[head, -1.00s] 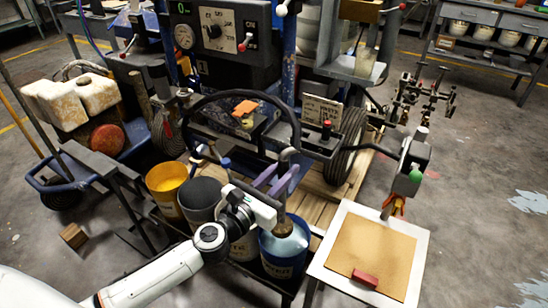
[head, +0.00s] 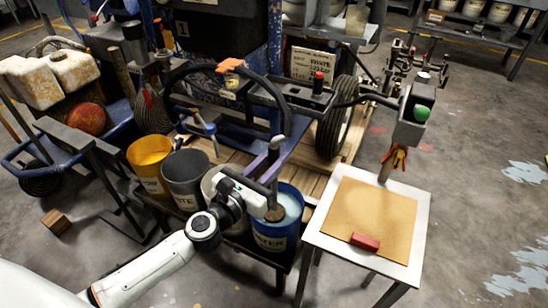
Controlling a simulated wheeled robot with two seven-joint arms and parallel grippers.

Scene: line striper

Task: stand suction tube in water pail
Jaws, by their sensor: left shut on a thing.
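The blue water pail (head: 272,240), labelled WATER, stands at the right end of a row of pails. The grey suction tube (head: 275,190) hangs upright from a dark hose, its brownish lower end (head: 274,213) overlapping the left part of the pail's mouth. I cannot tell how deep that end is or whether it touches the pail. My right gripper is not in view.
A yellow pail (head: 150,165) and a grey pail (head: 187,178) stand left of the water pail, with another pail partly hidden by my arm. A white-edged table (head: 327,215) with a red block (head: 365,241) stands close on the right. The striper's wheel (head: 338,118) is behind.

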